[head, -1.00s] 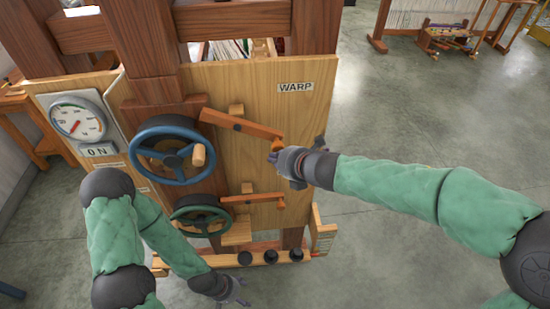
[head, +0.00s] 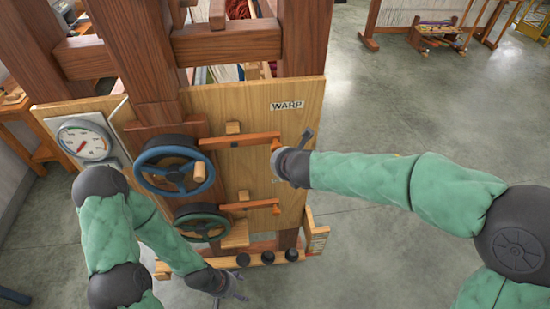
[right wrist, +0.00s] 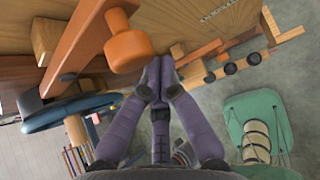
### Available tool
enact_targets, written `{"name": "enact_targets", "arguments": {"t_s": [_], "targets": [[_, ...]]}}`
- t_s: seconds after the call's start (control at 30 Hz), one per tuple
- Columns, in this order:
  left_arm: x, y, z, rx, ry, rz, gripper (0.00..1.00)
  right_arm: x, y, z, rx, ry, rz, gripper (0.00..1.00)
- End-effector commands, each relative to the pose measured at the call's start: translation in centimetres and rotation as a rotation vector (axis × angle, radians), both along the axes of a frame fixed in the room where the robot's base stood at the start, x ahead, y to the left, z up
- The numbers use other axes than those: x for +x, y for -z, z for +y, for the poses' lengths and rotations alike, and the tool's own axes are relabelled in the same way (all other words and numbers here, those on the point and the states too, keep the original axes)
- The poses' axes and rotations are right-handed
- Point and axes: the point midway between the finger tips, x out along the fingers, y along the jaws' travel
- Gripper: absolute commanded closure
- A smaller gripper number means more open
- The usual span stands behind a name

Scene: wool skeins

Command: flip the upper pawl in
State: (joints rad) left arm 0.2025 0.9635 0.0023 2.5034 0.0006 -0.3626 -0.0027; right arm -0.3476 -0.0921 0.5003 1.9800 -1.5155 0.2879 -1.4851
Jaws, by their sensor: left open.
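The upper pawl (head: 240,141) is an orange bar on the wooden panel, now nearly level. Its left end is beside the upper right rim of the blue handwheel (head: 173,166); I cannot tell whether they touch. Its right end has an orange knob, large in the right wrist view (right wrist: 129,48). My right gripper (head: 292,155) is just right of and below this knob; in the right wrist view (right wrist: 157,72) its fingertips are together with nothing seen between them. My left gripper (head: 238,287) is open and empty, low in front of the base shelf.
A lower orange pawl (head: 248,205) sits beside the green handwheel (head: 202,222). A WARP label (head: 286,105) is above, and a dial (head: 85,142) is at left. Several black knobs (head: 267,257) line the base shelf.

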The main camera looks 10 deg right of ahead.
Motion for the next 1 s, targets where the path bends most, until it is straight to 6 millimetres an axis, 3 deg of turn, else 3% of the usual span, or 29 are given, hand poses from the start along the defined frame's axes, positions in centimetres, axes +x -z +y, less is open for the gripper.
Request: {"name": "enact_targets", "arguments": {"t_s": [0.2,0.77,1.0], "targets": [[0.0,-1.0,0.0,0.000,0.000,0.000,0.33,0.0,-1.0,-0.2,0.003,0.001,0.000,1.00],[0.0,-1.1,0.0,0.000,0.000,0.000,0.33,0.2,-1.6,-0.3,0.007,0.003,-0.008,1.00],[0.0,0.0,0.0,0.000,0.000,0.000,0.33,0.4,-0.4,0.1,0.007,0.003,-0.008,1.00]]}}
